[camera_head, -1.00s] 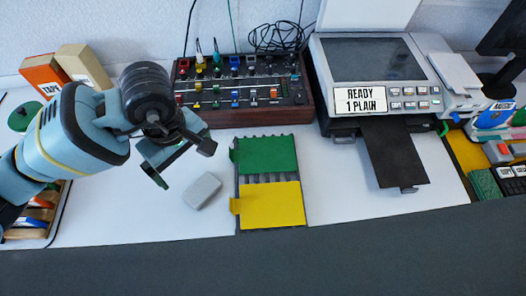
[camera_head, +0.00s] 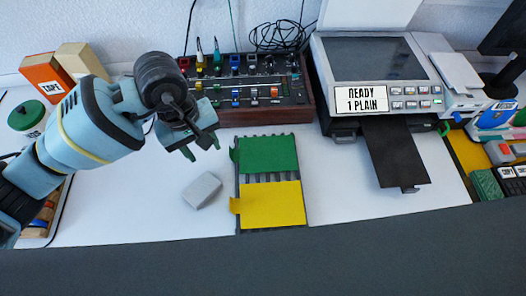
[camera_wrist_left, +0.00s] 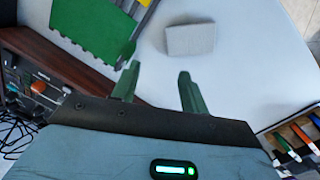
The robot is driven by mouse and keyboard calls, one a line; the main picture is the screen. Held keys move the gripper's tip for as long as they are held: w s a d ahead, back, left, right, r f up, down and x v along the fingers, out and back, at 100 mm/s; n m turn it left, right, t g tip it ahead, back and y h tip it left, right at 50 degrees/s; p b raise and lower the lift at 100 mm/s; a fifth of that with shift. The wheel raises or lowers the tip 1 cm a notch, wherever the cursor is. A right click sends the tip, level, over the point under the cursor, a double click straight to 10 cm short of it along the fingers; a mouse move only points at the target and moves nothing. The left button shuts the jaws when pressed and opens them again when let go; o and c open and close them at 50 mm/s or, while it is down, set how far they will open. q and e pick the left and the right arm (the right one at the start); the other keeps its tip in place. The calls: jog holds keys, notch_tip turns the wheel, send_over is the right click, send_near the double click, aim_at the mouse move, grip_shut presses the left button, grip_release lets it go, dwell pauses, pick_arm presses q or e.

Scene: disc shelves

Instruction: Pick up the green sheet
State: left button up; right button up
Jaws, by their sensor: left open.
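The green sheet (camera_head: 268,154) lies on the far part of a dark ribbed rack (camera_head: 268,178) on the white table. It has a small tab at its left edge. The yellow sheet (camera_head: 272,204) lies on the near part of the same rack. My left gripper (camera_head: 203,154) is open and empty, above the table to the left of the green sheet. In the left wrist view, the left gripper (camera_wrist_left: 156,90) has its two fingers apart, with the green sheet (camera_wrist_left: 88,30) at upper left. My right gripper is not in view.
A grey block (camera_head: 202,190) lies left of the rack. A mixer panel (camera_head: 245,92) stands behind it. A printer (camera_head: 378,75) with a dark output tray (camera_head: 394,152) stands at the right. White table is clear between rack and printer tray.

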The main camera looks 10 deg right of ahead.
aim_at(230, 154)
pick_arm(q)
jog(key=w+d+m, duration=0.1)
jog(key=w+d+f+m+h, duration=0.1)
jog(key=m, duration=0.1)
jog(key=w+d+m, duration=0.1)
jog(key=shift+w+f+m, duration=0.3)
jog(key=shift+w, duration=0.05)
jog(key=shift+c, duration=1.1)
jog(key=shift+x, duration=3.85)
jog(key=shift+d, duration=0.1)
grip_shut()
